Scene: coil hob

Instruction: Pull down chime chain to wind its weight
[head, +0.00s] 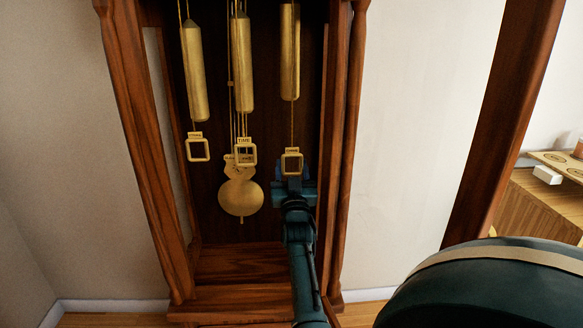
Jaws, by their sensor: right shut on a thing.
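An open tall wooden clock case (128,110) holds three brass weights. The right weight (289,55) hangs slightly higher than the middle weight (242,65) and left weight (195,75). Below the right weight a chain runs down to a square brass pull (292,153), whose tiny label seems to read chime. My right gripper (291,176) is shut on the lower part of this pull; its fingers are partly hidden by the wrist. The middle pull (251,154) is labelled time, and the left pull (198,149) hangs free. My left gripper is out of view.
A round brass pendulum (240,196) hangs left of my right gripper. The right case post (350,150) is close on the right. The clock's open door (505,120) stands farther right, with a wooden cabinet (545,205) behind it.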

